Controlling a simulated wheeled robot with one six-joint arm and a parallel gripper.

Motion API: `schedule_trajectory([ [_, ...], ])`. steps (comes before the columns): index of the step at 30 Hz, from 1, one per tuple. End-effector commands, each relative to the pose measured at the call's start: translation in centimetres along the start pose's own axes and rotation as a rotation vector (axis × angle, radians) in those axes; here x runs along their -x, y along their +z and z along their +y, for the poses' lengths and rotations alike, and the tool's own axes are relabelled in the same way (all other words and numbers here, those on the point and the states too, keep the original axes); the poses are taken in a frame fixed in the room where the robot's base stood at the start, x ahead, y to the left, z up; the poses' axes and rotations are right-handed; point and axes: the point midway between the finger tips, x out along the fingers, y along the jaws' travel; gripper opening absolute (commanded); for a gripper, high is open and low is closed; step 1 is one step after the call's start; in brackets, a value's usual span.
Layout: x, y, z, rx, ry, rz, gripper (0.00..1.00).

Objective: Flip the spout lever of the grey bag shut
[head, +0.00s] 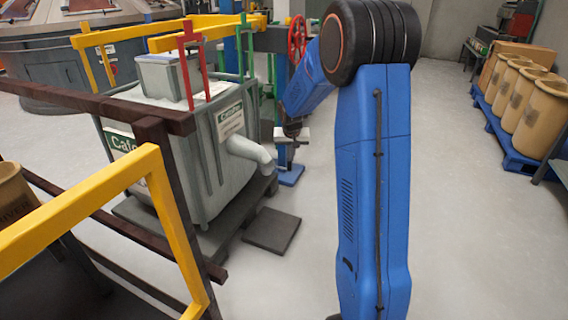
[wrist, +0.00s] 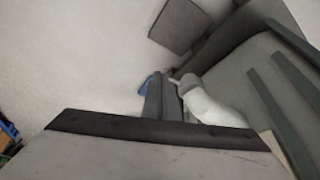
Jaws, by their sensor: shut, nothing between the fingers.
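The grey bag (head: 205,150) is a bulky, squarish sack with green-and-white labels, standing on a dark pallet. Its pale spout (head: 248,150) sticks out to the right and bends down. The spout also shows in the wrist view (wrist: 208,104), right of my fingers. My gripper (head: 283,155) hangs just right of the spout's end. In the wrist view my gripper (wrist: 161,84) has its dark fingers together and empty, close beside the spout. The lever's position is unclear.
Yellow railings (head: 90,205) and dark red beams (head: 150,140) stand left, in front of the bag. A dark slab (head: 271,230) lies on the floor. Tan drums (head: 543,118) stand at right. The floor between is clear.

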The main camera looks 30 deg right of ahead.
Motion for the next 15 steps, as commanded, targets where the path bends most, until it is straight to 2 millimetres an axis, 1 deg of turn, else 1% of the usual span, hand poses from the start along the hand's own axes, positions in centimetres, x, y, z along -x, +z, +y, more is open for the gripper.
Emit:
schedule_trajectory([
  [3, -0.45, -0.18, 0.09, -0.003, 0.001, -0.001, 0.00],
  [12, -0.46, -0.20, 0.07, -0.003, 0.001, 0.000, 0.00],
  [15, -0.73, -0.18, 0.07, -0.003, 0.001, -0.001, 0.00],
])
